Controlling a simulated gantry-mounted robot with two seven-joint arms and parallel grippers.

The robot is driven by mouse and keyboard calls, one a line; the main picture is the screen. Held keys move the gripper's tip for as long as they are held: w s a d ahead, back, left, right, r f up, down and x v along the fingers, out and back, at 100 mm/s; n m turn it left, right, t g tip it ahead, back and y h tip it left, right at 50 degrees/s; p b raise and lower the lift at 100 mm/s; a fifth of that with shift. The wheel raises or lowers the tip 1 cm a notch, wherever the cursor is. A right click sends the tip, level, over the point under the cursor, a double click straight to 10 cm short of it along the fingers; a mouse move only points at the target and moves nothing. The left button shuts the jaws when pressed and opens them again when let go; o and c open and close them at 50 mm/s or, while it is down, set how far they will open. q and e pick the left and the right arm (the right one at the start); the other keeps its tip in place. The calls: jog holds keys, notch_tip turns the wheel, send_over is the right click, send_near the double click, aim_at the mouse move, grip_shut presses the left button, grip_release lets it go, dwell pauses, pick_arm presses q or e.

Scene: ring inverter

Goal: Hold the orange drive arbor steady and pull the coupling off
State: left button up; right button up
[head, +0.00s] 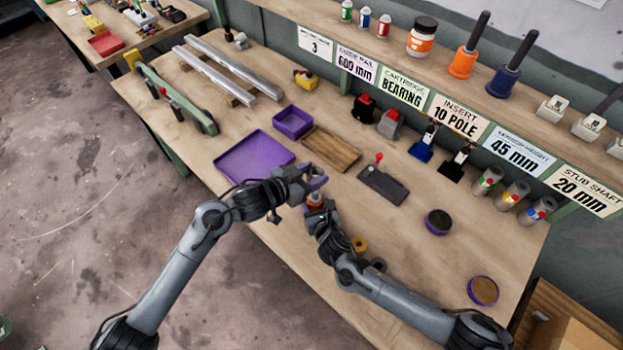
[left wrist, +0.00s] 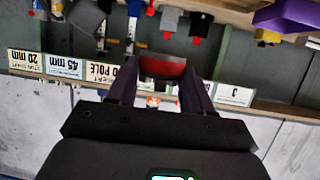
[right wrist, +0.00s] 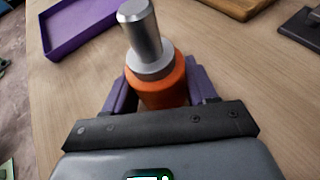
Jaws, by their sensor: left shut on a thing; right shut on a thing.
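The orange drive arbor (right wrist: 162,85) stands between the purple fingers of my right gripper (right wrist: 160,90), which is shut on its orange body. Its bare steel shaft (right wrist: 143,32) points up, with nothing on its tip. In the head view the arbor (head: 315,199) shows small at my right gripper (head: 316,208), just below my left gripper (head: 316,180). In the left wrist view, my left gripper (left wrist: 162,78) is shut on a dark red, dark-edged piece (left wrist: 162,68), which looks like the coupling. It is apart from the shaft. In the head view the left fingers mostly hide this piece.
A purple tray (head: 228,172), a purple bin (head: 293,119) and a wooden tray (head: 345,152) lie beyond the grippers. A dark plate with a red knob (head: 383,185) is to the right. Round purple dishes (head: 438,222) stand farther right. Bare bench lies between them.

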pick_arm(q)
jog(key=shift+r, duration=0.1)
pick_arm(e)
jog(key=shift+f, duration=0.1)
jog(key=o, duration=1.4)
jog(key=shift+o, duration=0.2)
jog(key=shift+s, duration=0.15)
